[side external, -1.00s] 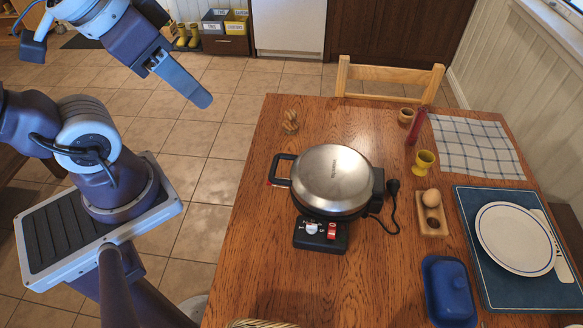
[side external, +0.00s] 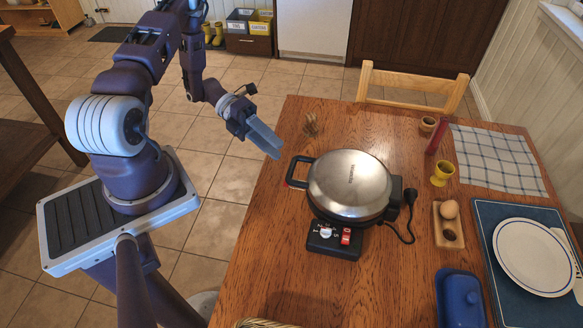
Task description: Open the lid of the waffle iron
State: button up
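The waffle iron (side external: 349,186) stands on the wooden table with its round silver lid closed. Its black loop handle (side external: 297,171) sticks out to the left, toward my arm. A black control base with a white dial and a red switch (side external: 346,237) faces the front. My gripper (side external: 272,149) is up and to the left of the handle, near the table's left edge, apart from the iron. It points down and to the right. The fingers appear as one grey shape from this side, so any gap between them cannot be made out.
A small wooden object (side external: 311,126) stands behind the handle. Further right are an egg holder (side external: 447,238), a yellow egg cup (side external: 443,174), a blue butter dish (side external: 460,299) and a plate (side external: 533,257). The table left of the iron is clear.

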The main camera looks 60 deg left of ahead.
aim_at(291, 166)
jog(key=shift+s+a+f+n+t, duration=0.15)
jog(key=shift+f+n+t, duration=0.15)
jog(key=shift+f+n, duration=0.2)
jog(key=shift+s+d+f+n+t, duration=0.1)
jog(key=shift+f+n+t, duration=0.25)
jog(key=shift+f, duration=0.2)
jog(key=shift+d+f+n, duration=0.2)
jog(key=shift+f+n, duration=0.1)
jog(key=shift+n, duration=0.05)
jog(key=x, duration=0.6)
jog(key=shift+w+d, duration=0.15)
jog(key=shift+d, duration=0.1)
jog(key=shift+c, duration=0.3)
grip_shut()
jog(key=shift+r, duration=0.1)
